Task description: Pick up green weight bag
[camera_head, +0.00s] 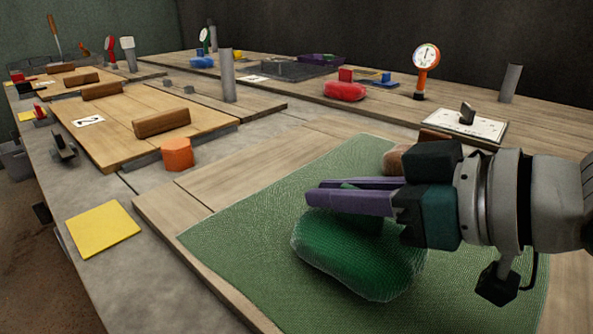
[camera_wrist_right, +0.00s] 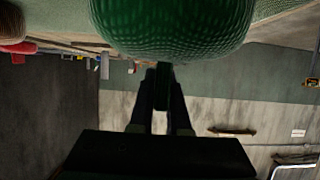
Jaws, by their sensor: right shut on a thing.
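The green weight bag (camera_head: 360,252) is a rounded, mesh-textured bag over the green mat (camera_head: 250,232) at the front right of the head view. My right gripper (camera_head: 318,190) comes in from the right, its purple fingers just above the bag. It is shut on a narrow green tab of the bag. In the right wrist view the bag (camera_wrist_right: 170,25) fills the top middle, and its tab runs between the two dark fingers (camera_wrist_right: 163,85). I cannot tell whether the bag touches the mat. My left gripper is not in view.
A brown rounded object (camera_head: 396,160) sits partly hidden behind my right gripper. An orange hexagonal block (camera_head: 177,154) and a yellow square (camera_head: 102,228) lie to the left. A red bag (camera_head: 345,91), an orange dial gauge (camera_head: 426,62) and a white card (camera_head: 465,124) are farther back.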

